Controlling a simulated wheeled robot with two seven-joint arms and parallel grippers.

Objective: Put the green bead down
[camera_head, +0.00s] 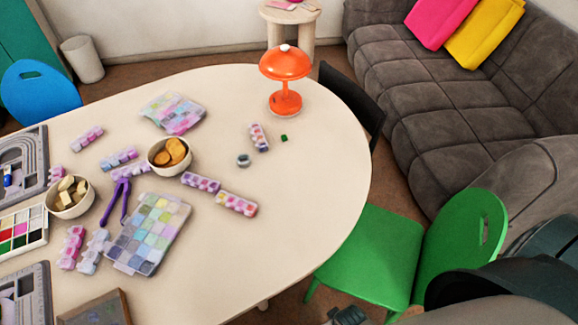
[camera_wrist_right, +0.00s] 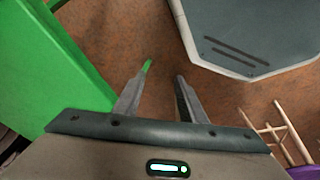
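A small dark green bead (camera_head: 284,138) lies on the cream table (camera_head: 300,190), toward its right end. It is just right of a bead box with pink and purple compartments (camera_head: 259,137), apart from it. In the right wrist view, my right gripper (camera_wrist_right: 164,72) is open, with brown floor showing between its fingers and no bead there. A thin green piece shows by its left fingertip, probably a leg of the green chair. My right arm shows at the lower right of the head view, away from the bead. My left gripper is not in view.
An orange lamp (camera_head: 285,75) stands behind the bead, and a small grey-green ring-like item (camera_head: 243,160) lies left of it. A green chair (camera_head: 372,255) stands by the table's right edge. Bowls, bead boxes and boards crowd the left side. The table's right part is mostly clear.

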